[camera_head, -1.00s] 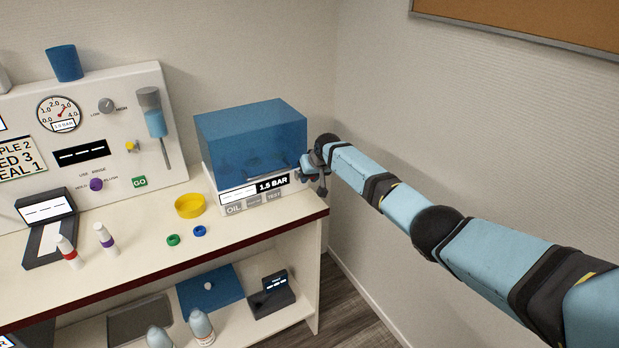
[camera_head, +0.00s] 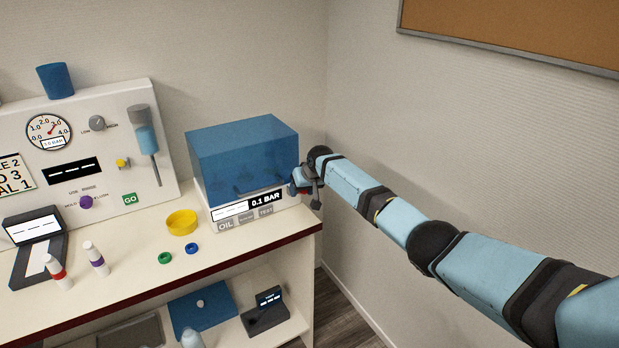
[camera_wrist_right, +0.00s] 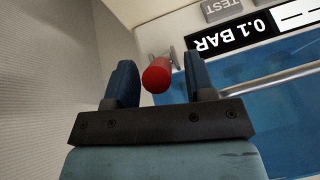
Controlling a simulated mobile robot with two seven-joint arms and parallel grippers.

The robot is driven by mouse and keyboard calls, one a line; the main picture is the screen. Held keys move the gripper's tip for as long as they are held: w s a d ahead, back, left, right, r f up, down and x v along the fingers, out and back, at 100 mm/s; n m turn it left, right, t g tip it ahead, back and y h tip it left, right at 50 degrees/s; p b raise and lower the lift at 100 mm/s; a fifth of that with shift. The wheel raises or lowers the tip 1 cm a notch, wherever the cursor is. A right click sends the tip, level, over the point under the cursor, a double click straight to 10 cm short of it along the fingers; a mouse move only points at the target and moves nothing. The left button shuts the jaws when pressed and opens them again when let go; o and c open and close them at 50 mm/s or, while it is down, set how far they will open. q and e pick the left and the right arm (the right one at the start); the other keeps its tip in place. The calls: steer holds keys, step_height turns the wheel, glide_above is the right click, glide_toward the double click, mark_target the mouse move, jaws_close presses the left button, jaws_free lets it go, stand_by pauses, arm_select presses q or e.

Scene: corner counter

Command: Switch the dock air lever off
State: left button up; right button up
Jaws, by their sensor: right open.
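The dock (camera_head: 262,222) is a white base under a blue see-through box, at the right end of the counter. Its display (camera_head: 265,199) reads 0.1 BAR, also in the right wrist view (camera_wrist_right: 233,38). The air lever (camera_wrist_right: 157,74) has a red rounded end on a metal stem at the dock's side. My right gripper (camera_wrist_right: 160,72) is open, with the red end between its two blue fingers and gaps on both sides. In the head view my right gripper (camera_head: 298,186) is beside the dock's right side, where the lever is mostly hidden. My left gripper is not in view.
A yellow ring-shaped dish (camera_head: 182,222), a green ring (camera_head: 165,258) and a blue ring (camera_head: 192,248) lie left of the dock. A white panel (camera_head: 105,135) with a gauge stands behind. The wall (camera_head: 370,130) is close on the right of the dock.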

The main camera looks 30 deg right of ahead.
steer(key=v, duration=1.2)
steer(key=shift+s+r, duration=0.15)
steer(key=shift+r, duration=0.15)
steer(key=s+a+f+n+t, duration=0.1)
steer(key=s+a+f, duration=0.3)
steer(key=s+f, duration=0.3)
steer(key=s+a+f+n+y+p, duration=0.1)
steer(key=s+a+f, duration=0.45)
steer(key=f, duration=0.35)
steer(key=s+a+f+n+t, duration=0.1)
steer(key=s+a+f, duration=0.3)
steer(key=s+f, duration=0.3)
steer(key=s+a+f+t, duration=0.1)
steer(key=s+a, duration=0.1)
steer(key=s, duration=1.2)
steer(key=s+a+f+t+p, duration=0.1)
steer(key=s+a+t, duration=0.1)
steer(key=s, duration=1.2)
steer(key=shift+a+n+y+p, duration=0.3)
steer(key=shift+a+n, duration=0.1)
steer(key=shift+a, duration=0.2)
